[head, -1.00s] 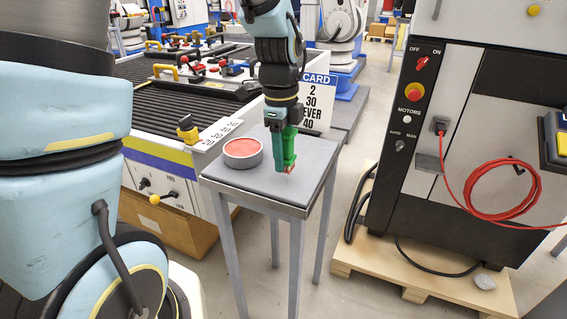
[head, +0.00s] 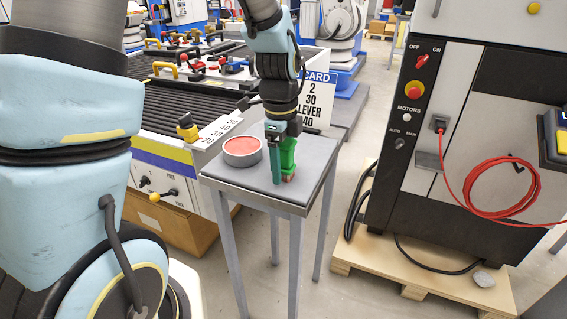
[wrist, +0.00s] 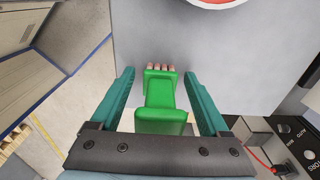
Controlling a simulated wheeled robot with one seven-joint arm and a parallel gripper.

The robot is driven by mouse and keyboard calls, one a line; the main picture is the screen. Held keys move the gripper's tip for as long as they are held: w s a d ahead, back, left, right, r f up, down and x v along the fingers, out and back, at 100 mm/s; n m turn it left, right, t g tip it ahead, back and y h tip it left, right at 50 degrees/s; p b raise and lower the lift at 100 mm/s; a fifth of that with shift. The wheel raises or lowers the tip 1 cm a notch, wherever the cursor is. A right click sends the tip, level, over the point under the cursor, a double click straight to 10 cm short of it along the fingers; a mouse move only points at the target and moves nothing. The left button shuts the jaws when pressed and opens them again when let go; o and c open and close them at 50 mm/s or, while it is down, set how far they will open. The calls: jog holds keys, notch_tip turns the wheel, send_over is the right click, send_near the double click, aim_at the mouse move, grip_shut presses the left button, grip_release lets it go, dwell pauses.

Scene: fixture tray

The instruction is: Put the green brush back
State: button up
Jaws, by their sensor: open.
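The green brush (head: 288,154) is at the right part of the small grey table (head: 232,181), bristle end down. Its pinkish bristles show at its lower end in the head view. In the wrist view the brush (wrist: 160,97) lies between the two teal fingers of my gripper (wrist: 160,92), with a gap on each side. My gripper (head: 281,172) is open around the brush, pointing down, with its fingertips close to the tabletop. Whether the bristles touch the tabletop is hard to tell.
A round grey dish with a red top (head: 242,151) stands left of the brush on the same table. A white card (head: 317,100) stands behind. A control cabinet (head: 455,130) with a red cable (head: 505,190) is at the right. The front tabletop is clear.

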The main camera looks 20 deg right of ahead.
jog(key=r, duration=1.2)
jog(key=shift+w+a+r, duration=0.15)
jog(key=shift+w+a, duration=0.05)
jog(key=a+f+n+t, duration=0.1)
jog(key=a+f+n, duration=0.3)
jog(key=a+n, duration=0.8)
jog(key=a+f+n+t, duration=0.1)
jog(key=a+f+n, duration=0.4)
jog(key=a+n, duration=0.7)
jog(key=shift+w+a+n, duration=0.2)
jog(key=shift+a+n, duration=0.05)
jog(key=shift+n, duration=0.55)
jog(key=shift+r, duration=0.1)
jog(key=shift+r, duration=0.1)
